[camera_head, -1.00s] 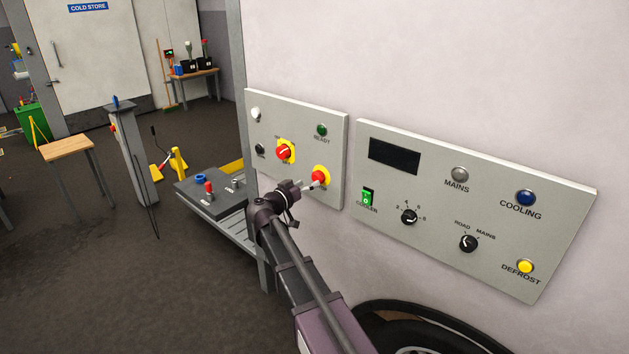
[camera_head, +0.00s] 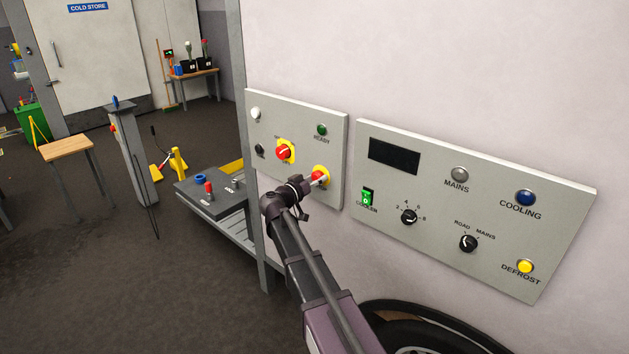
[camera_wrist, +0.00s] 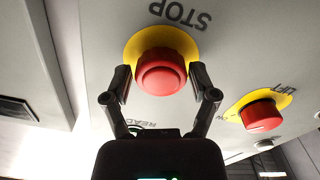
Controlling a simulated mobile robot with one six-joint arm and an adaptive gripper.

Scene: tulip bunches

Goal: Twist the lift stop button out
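The red lift stop button (camera_head: 320,175) stands out from a yellow round plate at the lower right of the left grey panel. In the wrist view the stop button (camera_wrist: 163,66) is at upper middle, with the word STOP upside down above it. My gripper (camera_head: 311,184) is at the button in the head view and partly covers it. In the wrist view my gripper (camera_wrist: 159,84) is open, with one finger on each side of the button. A thin gap seems to show on both sides; contact is not clear.
A red lift switch (camera_head: 284,152) on a yellow plate sits up and left of the button. A green lamp (camera_head: 322,130) is above. The cooler panel (camera_head: 430,250) is close on the right.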

